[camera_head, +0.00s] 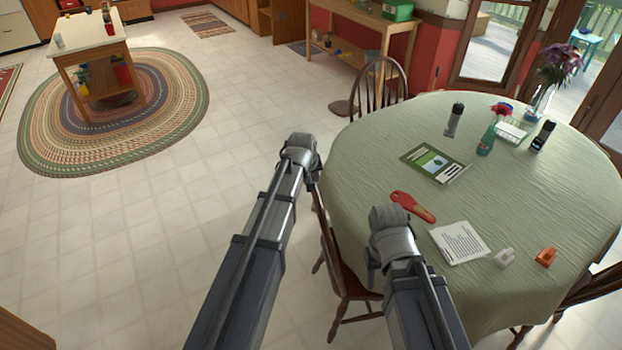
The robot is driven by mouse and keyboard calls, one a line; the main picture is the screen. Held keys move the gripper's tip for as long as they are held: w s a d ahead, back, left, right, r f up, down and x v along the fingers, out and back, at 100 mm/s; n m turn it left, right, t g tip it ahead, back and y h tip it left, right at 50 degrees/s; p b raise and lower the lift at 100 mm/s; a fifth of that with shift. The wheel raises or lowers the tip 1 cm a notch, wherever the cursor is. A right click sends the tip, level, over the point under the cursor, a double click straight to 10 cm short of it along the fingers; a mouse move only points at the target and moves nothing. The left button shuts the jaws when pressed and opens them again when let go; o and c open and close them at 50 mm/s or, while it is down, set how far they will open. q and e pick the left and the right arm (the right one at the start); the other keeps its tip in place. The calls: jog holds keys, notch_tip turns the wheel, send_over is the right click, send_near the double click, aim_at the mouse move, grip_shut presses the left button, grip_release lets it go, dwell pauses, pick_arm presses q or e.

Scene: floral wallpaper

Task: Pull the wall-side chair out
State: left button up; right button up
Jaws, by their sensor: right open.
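Dark wooden chairs stand around a table (520,215) with a pale green cloth. The one nearest the red wall, a spindle-backed chair (381,88), stands at the table's far-left edge, its seat mostly hidden by the cloth. Another chair (343,262) is at the near-left edge, partly behind my arms. Part of a third chair (590,290) shows at lower right. My right gripper (372,263) is mostly hidden by its arm, near the table's near-left edge; it is open and well short of the wall-side chair. My left arm reaches over the floor left of the table; its gripper is hidden.
On the table are a booklet (434,162), a red-handled tool (413,207), papers (460,243), a bottle (487,139) and other small items. A wooden bench (362,22) stands by the red wall. The tiled floor left of the table is open, up to a braided rug (165,120).

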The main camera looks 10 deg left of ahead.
pick_arm(q)
grip_shut()
dwell(0.8)
jog(key=s+a, duration=0.4)
jog(key=a, duration=0.5)
jog(key=s+a, duration=0.4)
jog(key=a, duration=0.5)
jog(key=s+a, duration=0.5)
jog(key=a, duration=0.4)
jog(key=shift+a, duration=0.15)
jog(key=o, duration=0.8)
grip_release()
jog(key=shift+w, duration=0.1)
jog(key=shift+r, duration=0.1)
jog(key=p+v, duration=0.7)
jog(key=shift+r, duration=0.3)
